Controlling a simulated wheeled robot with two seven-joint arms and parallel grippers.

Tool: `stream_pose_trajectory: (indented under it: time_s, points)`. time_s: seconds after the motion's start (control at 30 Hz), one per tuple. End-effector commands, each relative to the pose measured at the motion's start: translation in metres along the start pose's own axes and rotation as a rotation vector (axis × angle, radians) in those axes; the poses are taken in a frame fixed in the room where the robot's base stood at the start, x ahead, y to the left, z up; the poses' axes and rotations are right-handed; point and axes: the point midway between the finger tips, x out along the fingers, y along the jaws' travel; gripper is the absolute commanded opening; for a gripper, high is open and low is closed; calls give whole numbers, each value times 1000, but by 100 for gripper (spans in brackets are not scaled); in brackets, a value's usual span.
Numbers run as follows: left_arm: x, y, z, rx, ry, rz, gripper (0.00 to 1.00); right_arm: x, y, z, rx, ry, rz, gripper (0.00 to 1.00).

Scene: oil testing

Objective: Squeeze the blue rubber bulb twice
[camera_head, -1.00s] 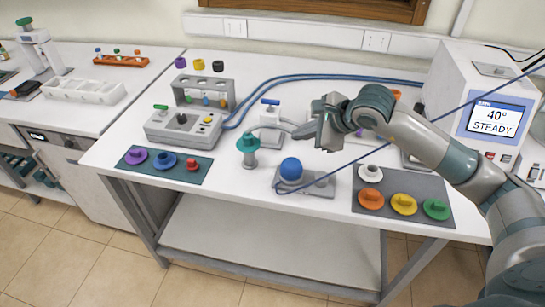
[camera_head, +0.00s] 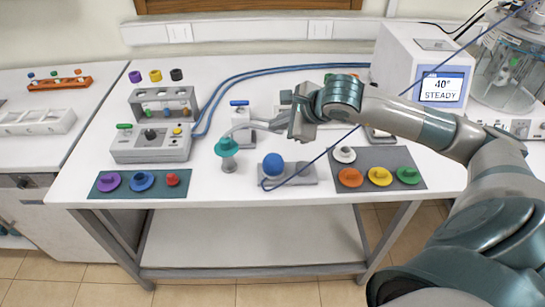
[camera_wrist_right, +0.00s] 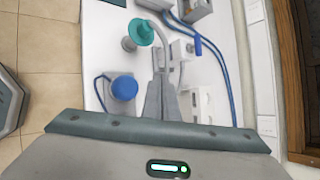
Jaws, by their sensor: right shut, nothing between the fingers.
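The blue rubber bulb (camera_head: 273,165) sits on a grey base plate (camera_head: 301,176) near the front middle of the table. It shows as a blue disc left of the fingers in the right wrist view (camera_wrist_right: 125,88). My right gripper (camera_head: 264,123) is beyond the bulb in the head view, its fingers pointing left. In the right wrist view its fingers (camera_wrist_right: 159,76) are together and empty, apart from the bulb. My left gripper is in neither view.
A teal-topped stand (camera_head: 227,148) with a pale tube is left of the bulb. A dark mat (camera_head: 399,158) with coloured caps lies to the right. A thin blue line crosses near the bulb. A heater box (camera_head: 440,65) reads 40° STEADY.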

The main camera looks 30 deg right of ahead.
Motion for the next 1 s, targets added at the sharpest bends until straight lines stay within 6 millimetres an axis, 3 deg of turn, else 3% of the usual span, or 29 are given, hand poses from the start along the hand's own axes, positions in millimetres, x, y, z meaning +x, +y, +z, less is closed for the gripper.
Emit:
stream_pose_trajectory:
  time_s: [0.3, 0.7, 1.0]
  points:
    - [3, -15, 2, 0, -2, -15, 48, 11, 8, -8, 0, 2, 2, 0]
    - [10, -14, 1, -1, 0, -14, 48, 43, 32, -32, 1, 2, 3, 0]
    - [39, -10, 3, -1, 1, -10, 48, 60, 44, -43, 0, -1, 1, 0]
